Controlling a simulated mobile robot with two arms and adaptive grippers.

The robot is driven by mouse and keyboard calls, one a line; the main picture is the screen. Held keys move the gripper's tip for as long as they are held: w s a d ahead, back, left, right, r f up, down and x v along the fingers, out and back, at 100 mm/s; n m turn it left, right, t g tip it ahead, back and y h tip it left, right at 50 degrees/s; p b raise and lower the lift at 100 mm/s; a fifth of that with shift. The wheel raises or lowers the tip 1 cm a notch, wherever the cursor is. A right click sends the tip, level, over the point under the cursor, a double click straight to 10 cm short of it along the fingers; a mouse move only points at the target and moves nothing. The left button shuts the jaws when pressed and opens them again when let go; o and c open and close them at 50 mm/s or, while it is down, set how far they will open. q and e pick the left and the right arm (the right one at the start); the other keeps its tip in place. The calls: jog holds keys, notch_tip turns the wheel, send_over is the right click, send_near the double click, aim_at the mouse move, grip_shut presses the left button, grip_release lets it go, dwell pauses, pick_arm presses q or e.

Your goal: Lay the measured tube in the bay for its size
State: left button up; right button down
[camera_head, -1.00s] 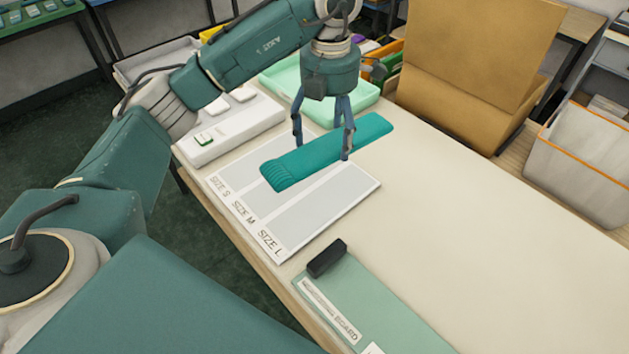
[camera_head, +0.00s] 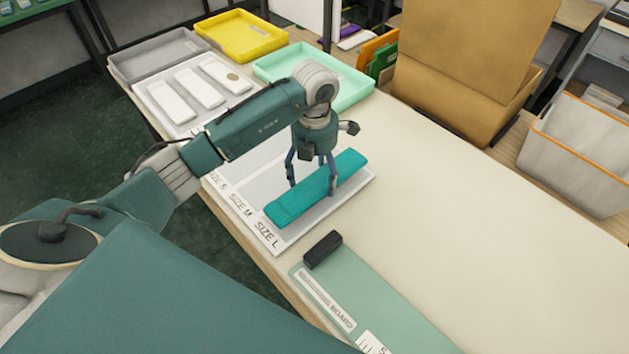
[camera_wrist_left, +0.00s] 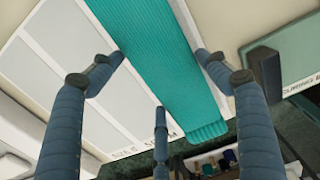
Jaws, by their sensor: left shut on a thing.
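The teal ribbed knitted tube (camera_head: 288,208) is held lengthwise over the SIZE L bay of the white sizing board (camera_head: 331,214), low and close to its surface. I cannot tell whether it touches. My left gripper (camera_head: 311,186) is shut on the tube near its middle, pointing down. In the left wrist view the tube (camera_wrist_left: 150,45) runs between the fingers (camera_wrist_left: 160,62), and the other bays lie bare to its left. The tube hides most of the L bay. My right gripper is not in view.
A black block (camera_head: 322,250) sits on a green board (camera_head: 370,290) in front. A white tray with pale blocks (camera_head: 165,100), a grey tray (camera_head: 150,58), a yellow tray (camera_head: 240,36) and a mint tray (camera_head: 315,75) stand behind. The table's right side is clear.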

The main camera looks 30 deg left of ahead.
aim_at(315, 179)
pick_arm(q)
notch_tip(315, 179, down, 3)
jog(key=shift+r+p, duration=0.15)
jog(key=shift+p, duration=0.15)
jog(key=shift+f, duration=0.4)
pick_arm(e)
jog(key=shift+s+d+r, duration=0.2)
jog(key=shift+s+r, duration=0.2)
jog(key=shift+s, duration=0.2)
pick_arm(q)
jog(key=shift+f, duration=0.1)
jog(key=o, duration=0.9)
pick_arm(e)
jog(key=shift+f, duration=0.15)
